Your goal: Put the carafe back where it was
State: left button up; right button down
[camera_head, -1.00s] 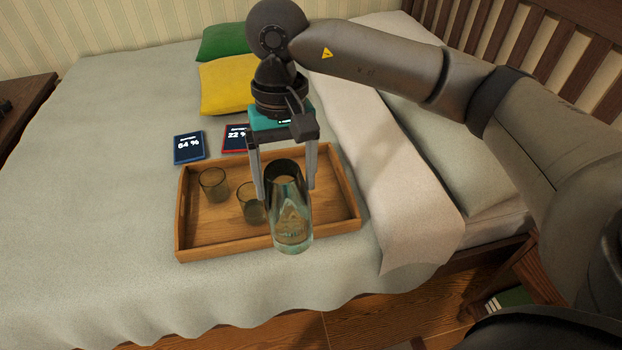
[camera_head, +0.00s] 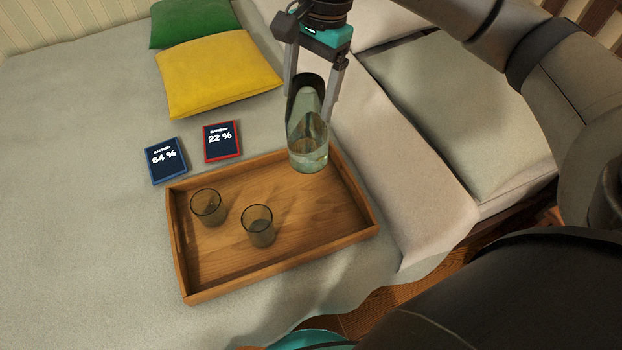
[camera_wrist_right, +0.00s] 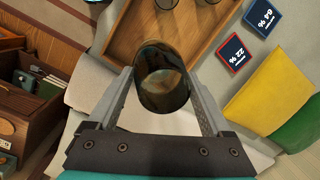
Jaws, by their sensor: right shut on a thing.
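The carafe (camera_head: 308,148) is clear greenish glass with liquid in it and a dark open top. My right gripper (camera_head: 309,98) is shut on its upper part and holds it upright. The carafe shows in front of the back right part of the wooden tray (camera_head: 285,268); its height above the tray is hard to tell. In the right wrist view, the carafe's dark mouth (camera_wrist_right: 163,78) sits between the two fingers. My left gripper is not in view.
Two dark glasses, one left (camera_head: 208,207) and one nearer the middle (camera_head: 258,226), stand in the tray. Its right half is bare. A blue card (camera_head: 165,161) and a red-edged card (camera_head: 222,142) lie behind. Yellow (camera_head: 218,73) and green (camera_head: 200,22) pillows lie farther back on the bed.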

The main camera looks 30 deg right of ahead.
jog(key=w+d+r+m+t, duration=0.1)
jog(key=w+d+r+m, duration=0.15)
jog(key=m, duration=0.35)
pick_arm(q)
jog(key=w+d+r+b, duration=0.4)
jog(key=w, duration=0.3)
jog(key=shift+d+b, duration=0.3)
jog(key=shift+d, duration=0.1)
pick_arm(e)
notch_tip(320, 180, down, 21)
jog(key=shift+w, duration=0.45)
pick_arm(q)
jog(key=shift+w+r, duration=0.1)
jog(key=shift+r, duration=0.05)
pick_arm(e)
grip_release()
jog(key=shift+f, duration=0.1)
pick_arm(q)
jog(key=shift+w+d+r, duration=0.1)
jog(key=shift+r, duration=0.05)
